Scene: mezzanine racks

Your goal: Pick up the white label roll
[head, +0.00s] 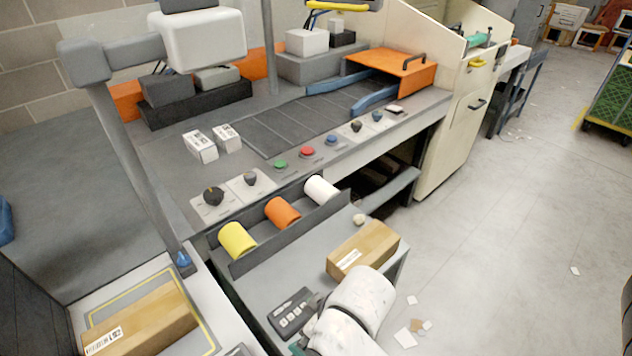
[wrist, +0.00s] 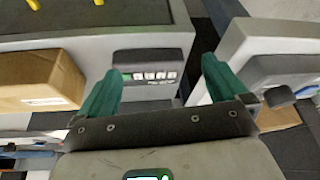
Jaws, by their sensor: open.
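The white label roll (head: 321,189) lies at the right end of a dark rack on the workstation front in the head view. An orange roll (head: 282,212) and a yellow roll (head: 237,239) lie in the same rack, left of it. In the wrist view my gripper (wrist: 162,69) has its two green fingers spread wide with nothing held between them. A dark keypad (wrist: 147,74) shows beyond the gap. The white roll is not seen in the wrist view. In the head view my white arm reaches in at the bottom, nearer than the rack and apart from the roll.
A cardboard box (head: 362,248) and a keypad (head: 293,313) sit on the grey shelf before the rack. Another labelled box (head: 141,320) lies at lower left. Buttons and knobs line the panel behind the rack. Open floor (head: 500,240) lies to the right, with scattered scraps.

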